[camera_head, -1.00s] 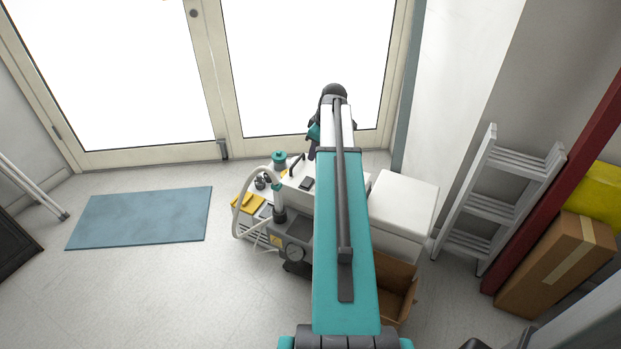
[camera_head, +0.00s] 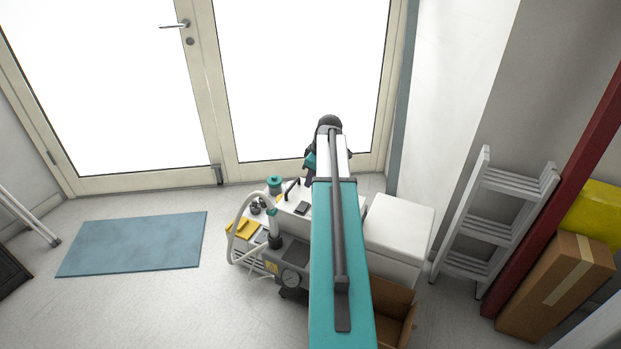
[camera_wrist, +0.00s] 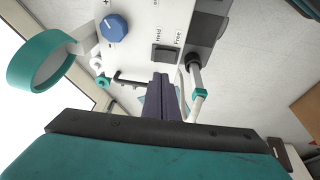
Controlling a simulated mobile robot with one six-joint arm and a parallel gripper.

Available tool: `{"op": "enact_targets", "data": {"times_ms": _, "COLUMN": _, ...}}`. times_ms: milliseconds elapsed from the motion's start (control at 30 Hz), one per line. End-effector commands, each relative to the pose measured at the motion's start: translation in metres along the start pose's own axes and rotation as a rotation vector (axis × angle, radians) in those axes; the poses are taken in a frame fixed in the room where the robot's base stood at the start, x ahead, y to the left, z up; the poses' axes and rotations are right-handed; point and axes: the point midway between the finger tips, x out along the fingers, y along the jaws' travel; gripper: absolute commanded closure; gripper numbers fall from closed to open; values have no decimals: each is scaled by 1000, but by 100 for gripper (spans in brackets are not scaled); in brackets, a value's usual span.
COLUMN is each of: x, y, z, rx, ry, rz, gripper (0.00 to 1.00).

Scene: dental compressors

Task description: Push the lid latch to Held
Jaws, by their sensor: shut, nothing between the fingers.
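The lid latch (camera_wrist: 165,54) is a small dark block on a pale panel in the wrist view, beside the printed words Held and Free. Held is on the left and Free on the right; which side it is set to cannot be told. My gripper (camera_wrist: 161,80) is shut and empty, its dark purple fingers pointing at the panel just below the latch in the picture. Contact cannot be made out. In the head view the compressor unit (camera_head: 293,252) stands on the floor, partly hidden behind my arm; the latch cannot be made out there.
A blue knob (camera_wrist: 114,27) and a teal ring-shaped part (camera_wrist: 38,62) are left of the latch; a grey tube with a teal collar (camera_wrist: 201,92) is right. A white box (camera_head: 398,225) and open carton (camera_head: 393,305) stand right of the compressor. A blue mat (camera_head: 133,243) lies left.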

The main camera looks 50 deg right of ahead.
Motion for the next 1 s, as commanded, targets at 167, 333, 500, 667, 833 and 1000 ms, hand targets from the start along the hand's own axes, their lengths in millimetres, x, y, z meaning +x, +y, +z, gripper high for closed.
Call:
{"op": "enact_targets", "data": {"times_ms": 167, "x": 27, "y": 0, "z": 0, "rx": 1, "ry": -1, "rz": -2, "gripper": 100}}
{"op": "enact_targets", "data": {"times_ms": 333, "x": 51, "y": 0, "z": 0, "rx": 0, "ry": -1, "rz": -2, "gripper": 100}}
{"op": "enact_targets", "data": {"times_ms": 500, "x": 74, "y": 1, "z": 3, "rx": 1, "ry": -1, "rz": -2, "gripper": 100}}
{"op": "enact_targets", "data": {"times_ms": 667, "x": 90, "y": 2, "z": 8, "rx": 1, "ry": -1, "rz": -1, "gripper": 100}}
{"op": "enact_targets", "data": {"times_ms": 833, "x": 100, "y": 3, "z": 11, "rx": 1, "ry": -1, "rz": -1, "gripper": 100}}
{"op": "enact_targets", "data": {"times_ms": 1000, "x": 103, "y": 3, "z": 12, "rx": 1, "ry": 0, "rz": 0, "gripper": 100}}
